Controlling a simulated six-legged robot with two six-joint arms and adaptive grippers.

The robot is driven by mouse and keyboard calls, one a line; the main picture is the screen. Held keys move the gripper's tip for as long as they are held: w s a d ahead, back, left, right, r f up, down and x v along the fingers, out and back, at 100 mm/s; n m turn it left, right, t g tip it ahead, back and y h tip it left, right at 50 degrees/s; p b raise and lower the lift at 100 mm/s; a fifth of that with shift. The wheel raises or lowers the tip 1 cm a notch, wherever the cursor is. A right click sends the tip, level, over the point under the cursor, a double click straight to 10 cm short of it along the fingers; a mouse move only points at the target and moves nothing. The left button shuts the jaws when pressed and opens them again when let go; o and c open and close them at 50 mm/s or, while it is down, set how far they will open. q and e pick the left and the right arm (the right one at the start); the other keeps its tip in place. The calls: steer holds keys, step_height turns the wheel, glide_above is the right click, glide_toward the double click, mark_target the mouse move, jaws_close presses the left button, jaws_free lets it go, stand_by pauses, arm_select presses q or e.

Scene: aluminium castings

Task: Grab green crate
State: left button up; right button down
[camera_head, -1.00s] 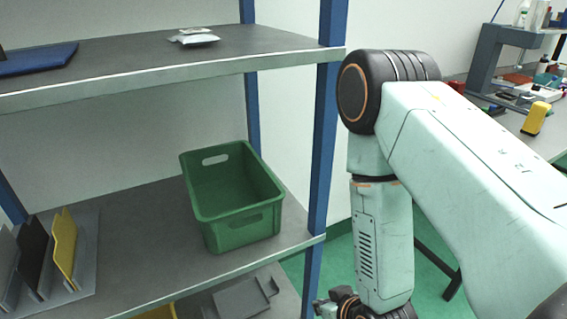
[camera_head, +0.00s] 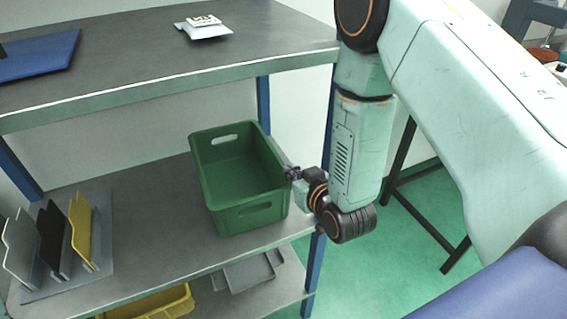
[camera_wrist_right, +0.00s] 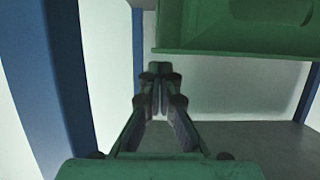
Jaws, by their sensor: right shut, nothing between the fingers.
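The green crate (camera_head: 240,217) is an open, empty box with handle slots. It stands upright on the middle shelf near the right end in the head view. My right gripper (camera_head: 292,173) is at the crate's right side, close to its rim; I cannot tell from the head view whether it touches. In the right wrist view the gripper (camera_wrist_right: 160,75) is shut with nothing between its fingers. The crate's green underside and wall (camera_wrist_right: 235,42) show above and to the right of the fingertips there. My left gripper is not in view.
A blue shelf post (camera_head: 263,100) stands behind the crate, and another (camera_wrist_right: 62,85) is left of the gripper in the wrist view. Upright plates (camera_head: 80,228) stand left on the shelf. A yellow crate (camera_head: 150,303) is below. Shelf space left of the green crate is clear.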

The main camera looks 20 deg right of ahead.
mark_target(279, 162)
steer(key=x, duration=0.4)
steer(key=shift+w+f, duration=0.15)
steer(key=shift+w, duration=0.05)
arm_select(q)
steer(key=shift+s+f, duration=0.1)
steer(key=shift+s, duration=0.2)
arm_select(e)
steer(key=shift+s+d, duration=0.1)
steer(key=shift+d, duration=0.05)
